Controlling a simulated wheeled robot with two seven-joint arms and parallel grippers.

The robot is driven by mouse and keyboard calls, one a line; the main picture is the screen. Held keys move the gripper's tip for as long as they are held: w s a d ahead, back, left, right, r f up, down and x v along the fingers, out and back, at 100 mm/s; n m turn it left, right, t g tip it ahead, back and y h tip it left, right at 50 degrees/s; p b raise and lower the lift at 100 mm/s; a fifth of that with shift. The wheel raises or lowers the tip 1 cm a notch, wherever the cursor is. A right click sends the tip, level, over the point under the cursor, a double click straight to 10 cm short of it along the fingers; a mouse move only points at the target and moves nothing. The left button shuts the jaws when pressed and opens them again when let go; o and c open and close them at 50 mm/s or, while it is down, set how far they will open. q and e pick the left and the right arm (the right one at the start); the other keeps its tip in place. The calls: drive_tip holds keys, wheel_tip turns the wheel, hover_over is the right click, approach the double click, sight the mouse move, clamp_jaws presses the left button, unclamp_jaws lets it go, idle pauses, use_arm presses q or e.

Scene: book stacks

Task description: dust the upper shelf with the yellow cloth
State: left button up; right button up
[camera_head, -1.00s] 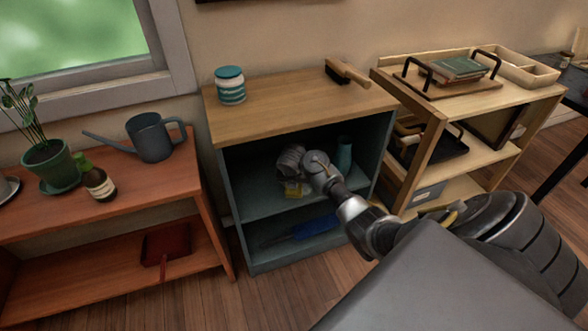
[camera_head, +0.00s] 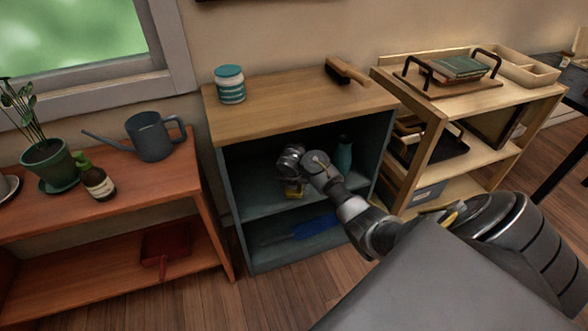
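My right arm reaches from the lower right into the open blue-grey cabinet (camera_head: 229,205). My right gripper (camera_head: 293,180) is inside, low over the upper shelf (camera_head: 262,203). A teal bottle (camera_head: 343,155) stands on the same shelf to the right of my wrist. My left gripper is not in view.
The cabinet's wooden top (camera_head: 290,103) holds a striped jar (camera_head: 230,86) and a brush (camera_head: 347,72). A blue object (camera_head: 315,226) lies on the lower shelf. The cabinet's side walls and top closely bound the arm. The upper shelf's left part looks clear.

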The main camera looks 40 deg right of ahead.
sight(308, 188)
drive_tip(key=shift+f+b, duration=0.4)
drive_tip(key=shift+f, duration=0.5)
drive_tip(key=shift+s+d+r+p, duration=0.15)
drive_tip(key=shift+d+p, duration=0.25)
drive_tip(key=shift+d, duration=0.1)
drive_tip(key=shift+s+d+r+p, duration=0.1)
drive_tip(key=shift+s+d+p, duration=0.05)
drive_tip(key=shift+d+p, duration=0.25)
drive_tip(key=shift+s+d+f+p, duration=0.1)
drive_tip(key=shift+s+d+p, duration=0.05)
drive_tip(key=shift+d, duration=0.3)
drive_tip(key=shift+s+d+f+p, duration=0.1)
drive_tip(key=shift+s+d+p, duration=0.05)
drive_tip(key=shift+d, duration=0.3)
drive_tip(key=shift+d, duration=0.1)
drive_tip(key=shift+s+d+p, duration=0.3)
drive_tip(key=shift+d+p, duration=0.05)
drive_tip(key=shift+d, duration=0.35)
drive_tip(key=shift+s+d+f, duration=0.1)
drive_tip(key=shift+s+d, duration=0.1)
drive_tip(key=shift+d, duration=0.3)
drive_tip(key=shift+s+d+f, duration=0.1)
drive_tip(key=shift+s+d, duration=0.1)
drive_tip(key=shift+d, duration=0.3)
drive_tip(key=shift+r, duration=0.1)
